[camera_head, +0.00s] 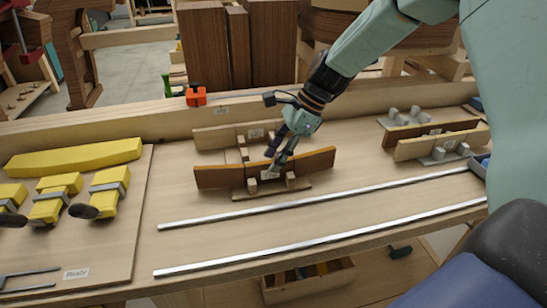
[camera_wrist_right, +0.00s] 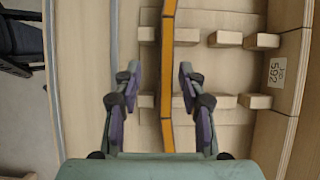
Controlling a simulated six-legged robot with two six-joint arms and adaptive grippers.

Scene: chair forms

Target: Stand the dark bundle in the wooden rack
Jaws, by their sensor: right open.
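The dark brown bundle (camera_head: 220,177), a long, slightly curved strip, stands on edge in the wooden rack (camera_head: 272,191) in the middle of the bench. Small pegs of the rack show in front of it. In the right wrist view the bundle (camera_wrist_right: 168,60) is seen edge-on as an orange-brown band, with rack pegs (camera_wrist_right: 224,39) beside it. My right gripper (camera_head: 275,165) is open at the bundle's middle. Its fingers (camera_wrist_right: 160,95) straddle the band, with a gap visible on each side. My left gripper is not in view.
A pale strip (camera_head: 210,137) stands behind the bundle. Two metal rails (camera_head: 320,208) lie in front. At right, pale and dark strips (camera_head: 440,143) stand in grey holders. Yellow clamps (camera_head: 50,198) lie on the left board. A red clamp (camera_head: 196,97) sits on the back beam.

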